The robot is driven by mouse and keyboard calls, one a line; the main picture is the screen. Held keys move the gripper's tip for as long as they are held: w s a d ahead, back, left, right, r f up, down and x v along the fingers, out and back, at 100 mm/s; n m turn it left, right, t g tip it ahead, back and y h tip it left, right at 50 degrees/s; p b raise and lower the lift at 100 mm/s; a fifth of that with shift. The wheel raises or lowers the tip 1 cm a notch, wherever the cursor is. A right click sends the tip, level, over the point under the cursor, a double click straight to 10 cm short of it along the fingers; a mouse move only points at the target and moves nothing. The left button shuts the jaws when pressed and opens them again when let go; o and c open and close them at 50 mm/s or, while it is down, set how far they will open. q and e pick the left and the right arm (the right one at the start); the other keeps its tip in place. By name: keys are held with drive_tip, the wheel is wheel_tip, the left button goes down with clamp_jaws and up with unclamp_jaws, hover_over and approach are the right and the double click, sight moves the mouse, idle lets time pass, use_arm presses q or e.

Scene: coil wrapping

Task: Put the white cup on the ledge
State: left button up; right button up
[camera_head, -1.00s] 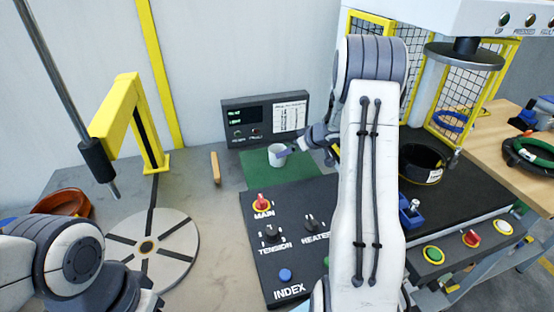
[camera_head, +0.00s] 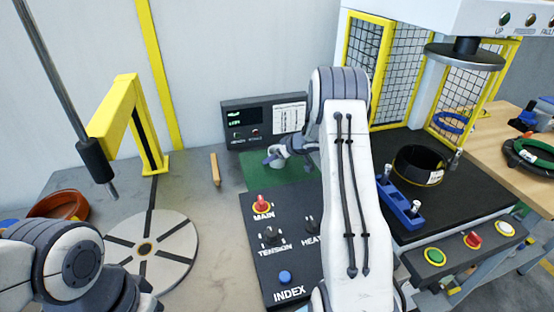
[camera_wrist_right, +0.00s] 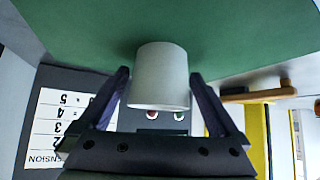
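The white cup (camera_head: 275,158) stands upright at the green mat (camera_head: 285,175), in front of the dark display box. In the right wrist view, which is upside down, the cup (camera_wrist_right: 160,78) sits between the two dark fingers of my right gripper (camera_wrist_right: 160,74). The fingertips lie close along both sides of the cup; whether they press on it I cannot tell. In the head view my right gripper (camera_head: 277,154) partly covers the cup. My left arm shows at the lower left, with its fingers out of sight. I cannot pick out the ledge with certainty.
The display box (camera_head: 262,122) stands behind the mat. A wooden bar (camera_head: 215,169) lies left of it. The control panel (camera_head: 285,245) with knobs is in front. A round slotted plate (camera_head: 150,250) and yellow post (camera_head: 145,130) are left. A black coil (camera_head: 418,166) sits right.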

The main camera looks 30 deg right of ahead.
sight(274, 147)
drive_tip(key=c, duration=1.2)
drive_tip(key=shift+r, duration=0.5)
drive_tip(key=r, duration=0.1)
drive_tip(key=r+p, duration=0.2)
drive_tip(key=r, duration=0.1)
drive_tip(key=shift+s+d, duration=0.15)
drive_tip(key=shift+d, duration=0.1)
drive_tip(key=s+d+r, duration=0.2)
drive_tip(key=s+d+r+p, duration=0.1)
drive_tip(key=s+d+r, duration=0.1)
drive_tip(key=s+d, duration=0.1)
drive_tip(key=s+d+r, duration=0.2)
drive_tip(key=s, duration=0.1)
drive_tip(key=shift+d, duration=0.35)
